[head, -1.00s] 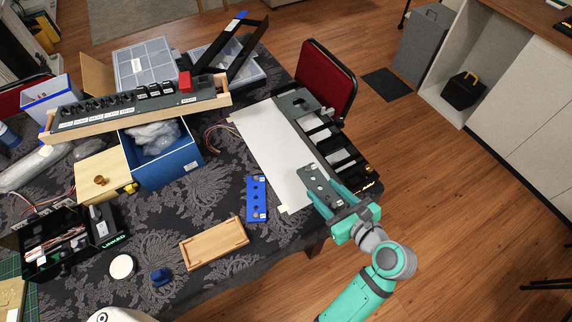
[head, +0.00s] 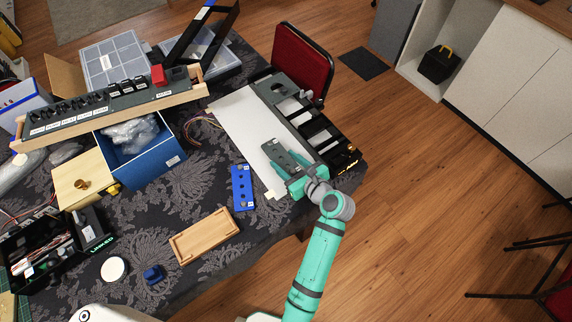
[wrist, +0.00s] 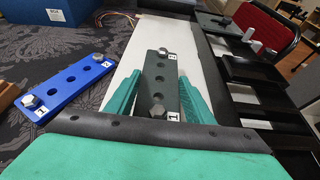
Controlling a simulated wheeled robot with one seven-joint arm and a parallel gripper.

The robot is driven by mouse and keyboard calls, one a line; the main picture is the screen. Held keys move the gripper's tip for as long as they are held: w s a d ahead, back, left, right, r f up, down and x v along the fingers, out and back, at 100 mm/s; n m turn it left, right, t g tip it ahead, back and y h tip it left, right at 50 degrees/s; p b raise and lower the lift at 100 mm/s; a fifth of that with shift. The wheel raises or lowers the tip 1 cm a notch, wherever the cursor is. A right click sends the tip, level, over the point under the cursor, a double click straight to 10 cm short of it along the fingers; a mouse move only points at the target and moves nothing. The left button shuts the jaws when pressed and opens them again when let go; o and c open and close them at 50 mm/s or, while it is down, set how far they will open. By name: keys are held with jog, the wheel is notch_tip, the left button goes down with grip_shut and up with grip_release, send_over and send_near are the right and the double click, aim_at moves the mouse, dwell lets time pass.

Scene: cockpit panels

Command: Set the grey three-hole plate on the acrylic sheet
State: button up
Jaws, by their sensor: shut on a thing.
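The grey three-hole plate (wrist: 158,90) is held between the two teal fingers of my gripper (wrist: 160,100). It has a bolt at its far end and another at its near end, with small white labels. In the head view the grey plate (head: 281,153) lies over the near part of the white acrylic sheet (head: 240,118). My gripper (head: 293,172) reaches in from the lower right there. I cannot tell whether the plate touches the sheet. The sheet (wrist: 165,40) runs away from me in the wrist view.
A blue plate with holes (head: 242,188) lies left of the sheet. A black slotted panel (head: 312,130) lies along its right side. A wooden tray (head: 205,236) sits nearer. A red chair (head: 302,60) stands behind the table's right edge. Most of the sheet is bare.

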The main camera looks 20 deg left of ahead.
jog(key=shift+f, duration=1.1)
jog(key=shift+f, duration=0.1)
jog(key=o, duration=1.1)
jog(key=shift+o, duration=0.2)
jog(key=shift+d, duration=0.15)
jog(key=v, duration=1.2)
jog(key=shift+w, duration=0.1)
